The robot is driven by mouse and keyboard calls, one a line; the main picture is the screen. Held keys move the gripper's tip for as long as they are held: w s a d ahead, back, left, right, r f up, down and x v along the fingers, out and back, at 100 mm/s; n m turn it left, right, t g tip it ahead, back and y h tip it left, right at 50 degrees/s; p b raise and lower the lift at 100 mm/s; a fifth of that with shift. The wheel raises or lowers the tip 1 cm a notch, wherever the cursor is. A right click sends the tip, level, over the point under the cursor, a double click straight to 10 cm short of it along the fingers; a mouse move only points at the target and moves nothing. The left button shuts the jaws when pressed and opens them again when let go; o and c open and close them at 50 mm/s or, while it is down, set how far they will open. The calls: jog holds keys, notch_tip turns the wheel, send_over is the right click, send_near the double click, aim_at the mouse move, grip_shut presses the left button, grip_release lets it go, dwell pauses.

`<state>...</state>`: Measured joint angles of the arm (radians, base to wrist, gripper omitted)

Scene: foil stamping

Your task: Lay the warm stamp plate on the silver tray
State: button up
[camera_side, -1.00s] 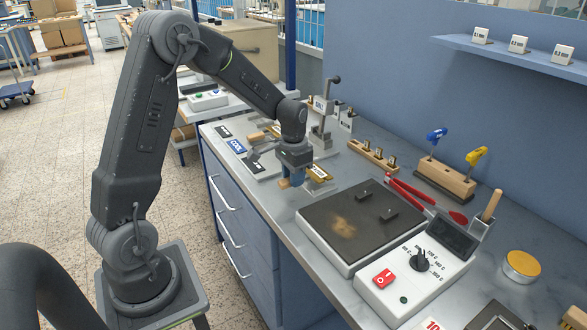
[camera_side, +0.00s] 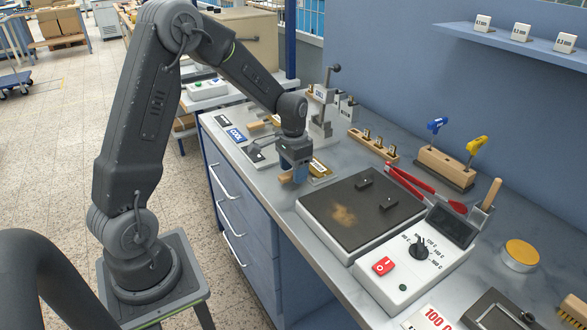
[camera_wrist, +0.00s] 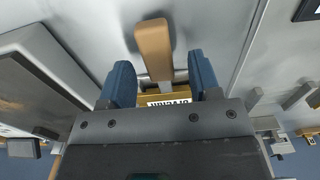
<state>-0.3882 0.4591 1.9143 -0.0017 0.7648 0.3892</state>
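The stamp plate (camera_side: 320,168) is a brass-coloured plate with a light lettered strip; it also shows in the wrist view (camera_wrist: 168,96). It carries a wooden handle (camera_wrist: 154,48), which points towards the front of the bench. My gripper (camera_side: 297,174) points down left of the hotplate. The lettering is too small to read. I cannot clearly make out the silver tray; a pale flat piece (camera_side: 266,160) lies left of my gripper, partly hidden.
The dark hotplate (camera_side: 335,232) with two small black blocks lies right of my gripper. A blue COOL sign (camera_side: 236,136) and a lever press (camera_side: 325,105) stand left and behind.

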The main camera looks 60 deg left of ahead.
notch_tip(320, 180, up, 14)
dwell(0.7)
jog(key=s+d+r+t, duration=0.2)
jog(key=s+d, duration=0.6)
jog(key=s, duration=0.1)
jog(key=s+d+r+t, duration=0.2)
jog(key=s+d+t, duration=0.1)
jog(key=s+d, duration=0.5)
jog(key=shift+s+t, duration=0.3)
jog(key=shift+s, duration=0.9)
